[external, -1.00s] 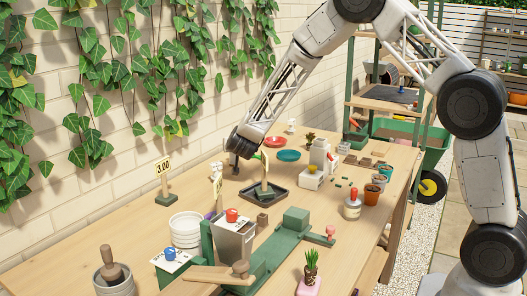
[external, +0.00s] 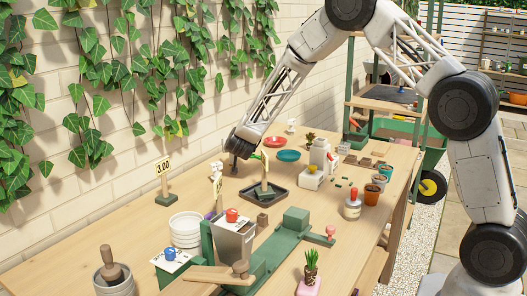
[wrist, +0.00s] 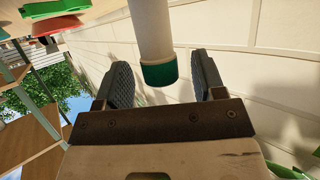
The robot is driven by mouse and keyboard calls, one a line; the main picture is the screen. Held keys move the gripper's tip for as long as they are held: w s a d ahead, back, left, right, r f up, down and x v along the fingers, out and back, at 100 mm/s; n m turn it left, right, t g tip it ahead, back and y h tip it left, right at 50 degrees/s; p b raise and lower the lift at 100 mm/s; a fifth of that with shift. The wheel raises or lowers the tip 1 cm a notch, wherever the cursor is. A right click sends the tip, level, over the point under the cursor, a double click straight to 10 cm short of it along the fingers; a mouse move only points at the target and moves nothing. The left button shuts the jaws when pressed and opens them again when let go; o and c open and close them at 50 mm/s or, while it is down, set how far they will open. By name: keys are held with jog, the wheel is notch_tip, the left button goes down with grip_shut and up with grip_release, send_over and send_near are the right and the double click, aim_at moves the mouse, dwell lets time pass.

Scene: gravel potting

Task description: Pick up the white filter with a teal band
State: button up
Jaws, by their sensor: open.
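The white filter shows in the wrist view as a pale cylinder (wrist: 152,30) coming down from the top edge, with a teal band (wrist: 159,74) round its near end. My gripper (wrist: 161,60) is open, with one dark finger on each side of the banded end. A gap shows between the filter and each finger, so neither finger appears to touch it. In the external view my gripper (external: 238,150) is low over the far left side of the table, near the wall. I cannot make out the filter clearly there.
A dark tray (external: 284,207) with an upright wooden piece stands in front of my gripper. A red dish (external: 275,141) and a teal dish (external: 289,156) lie to its right. A 3.00 sign (external: 163,182) stands to the left. The brick wall (external: 140,160) is close behind.

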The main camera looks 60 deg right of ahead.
jog(key=shift+x, duration=1.25)
grip_shut()
